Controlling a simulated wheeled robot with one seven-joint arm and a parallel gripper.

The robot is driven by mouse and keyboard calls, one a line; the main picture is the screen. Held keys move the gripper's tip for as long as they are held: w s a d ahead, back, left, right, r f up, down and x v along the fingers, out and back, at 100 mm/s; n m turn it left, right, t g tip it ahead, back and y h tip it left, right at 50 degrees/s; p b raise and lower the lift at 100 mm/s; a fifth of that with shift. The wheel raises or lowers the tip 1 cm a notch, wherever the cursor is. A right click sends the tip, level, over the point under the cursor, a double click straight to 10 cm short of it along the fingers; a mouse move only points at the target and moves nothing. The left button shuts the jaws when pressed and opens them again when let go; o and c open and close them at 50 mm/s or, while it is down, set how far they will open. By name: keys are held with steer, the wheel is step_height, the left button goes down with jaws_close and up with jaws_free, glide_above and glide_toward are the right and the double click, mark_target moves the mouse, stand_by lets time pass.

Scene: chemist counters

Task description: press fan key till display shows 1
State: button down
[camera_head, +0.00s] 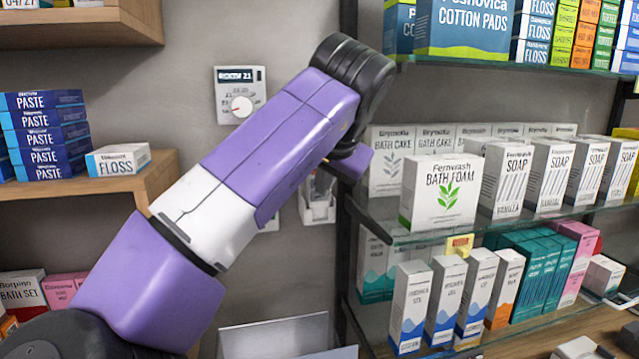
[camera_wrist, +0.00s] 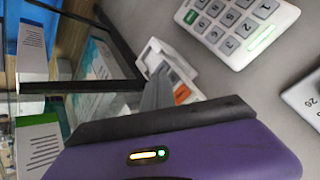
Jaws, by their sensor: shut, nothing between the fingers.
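A white wall control unit (camera_head: 240,94) hangs on the grey wall above my arm, with a small dark display reading what looks like 21 and a round dial with a red mark. No fan key can be made out on it. In the wrist view a white keypad (camera_wrist: 238,27) with grey number keys, a green key and a lit green strip is on the wall. Part of another pale panel (camera_wrist: 306,101) shows at the right edge. My gripper (camera_wrist: 158,85) is shut and empty, below and left of the keypad, apart from it. In the head view my arm hides most of the gripper.
A small white wall holder (camera_head: 318,208) is beside my gripper. Glass shelves with boxes, including bath foam (camera_head: 440,188), stand close on the right. A wooden shelf (camera_head: 150,180) with paste and floss boxes is on the left. Bare wall lies around the control unit.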

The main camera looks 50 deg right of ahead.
steer(key=shift+s+a, duration=0.2)
steer(key=shift+s, duration=0.1)
steer(key=shift+a, duration=0.1)
steer(key=shift+s+a, duration=0.45)
steer(key=shift+s, duration=0.25)
steer(key=shift+s+a, duration=0.4)
steer(key=shift+s, duration=0.25)
steer(key=shift+s+a, duration=0.45)
steer(key=shift+s, duration=0.25)
